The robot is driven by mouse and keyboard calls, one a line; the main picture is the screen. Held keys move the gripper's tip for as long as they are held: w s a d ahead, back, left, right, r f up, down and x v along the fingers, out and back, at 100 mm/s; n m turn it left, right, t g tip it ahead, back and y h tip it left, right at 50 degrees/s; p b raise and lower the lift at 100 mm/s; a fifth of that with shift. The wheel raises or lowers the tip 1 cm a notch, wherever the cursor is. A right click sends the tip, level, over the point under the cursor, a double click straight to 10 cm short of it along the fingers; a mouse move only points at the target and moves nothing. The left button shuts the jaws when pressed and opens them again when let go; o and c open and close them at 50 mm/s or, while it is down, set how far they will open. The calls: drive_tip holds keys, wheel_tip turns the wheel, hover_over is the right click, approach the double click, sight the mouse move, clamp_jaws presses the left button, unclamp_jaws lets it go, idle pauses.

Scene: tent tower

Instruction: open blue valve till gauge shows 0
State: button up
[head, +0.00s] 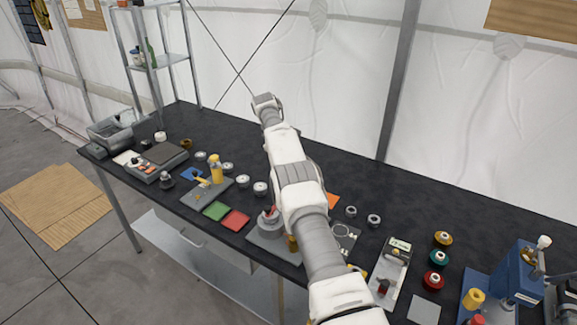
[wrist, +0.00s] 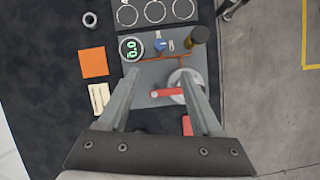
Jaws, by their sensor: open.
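In the wrist view, a grey panel (wrist: 152,72) carries a round gauge (wrist: 131,48), a small blue valve knob (wrist: 160,44) and red pipe lines. The gauge's green digits are turned sideways and look like 0.0. A dark capped cylinder (wrist: 198,36) stands at the panel's upper right. My gripper (wrist: 160,78) is open and empty over the panel, with its fingers apart on either side of the lever. In the head view, the red lever (head: 268,212) shows beside my arm, which hides the gauge and blue valve.
An orange square (wrist: 93,62) and a pale block (wrist: 99,97) lie left of the panel. A plate with rings (wrist: 155,12) adjoins it. The black table (head: 225,130) has free room at the back. Green (head: 216,211) and red squares (head: 235,220) lie near its front edge.

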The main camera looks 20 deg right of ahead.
drive_tip(key=shift+r+p, duration=0.2)
drive_tip(key=shift+p, duration=0.25)
idle(0.3)
drive_tip(key=s+a+r+m+t+b, duration=0.1)
drive_tip(key=s+a+r+t+b, duration=0.15)
drive_tip(key=r, duration=1.25)
drive_tip(key=s+a+r+m+t+y+b, duration=0.1)
drive_tip(key=s+a+r+t, duration=0.25)
drive_tip(key=s+r, duration=0.6)
drive_tip(key=s+a+r+m+t+b, duration=0.1)
drive_tip(key=s+a, duration=0.1)
drive_tip(key=s, duration=0.5)
drive_tip(key=s+a+m+b, duration=0.1)
drive_tip(key=s+a, duration=0.2)
drive_tip(key=s, duration=0.5)
drive_tip(key=s+a+f+t, duration=0.1)
drive_tip(key=s+f, duration=0.3)
drive_tip(key=s, duration=0.2)
drive_tip(key=s+a+f+m+t+y+b, duration=0.1)
drive_tip(key=s+f, duration=0.3)
drive_tip(key=s, duration=0.2)
drive_tip(key=shift+s+t, duration=0.3)
drive_tip(key=shift+s, duration=0.05)
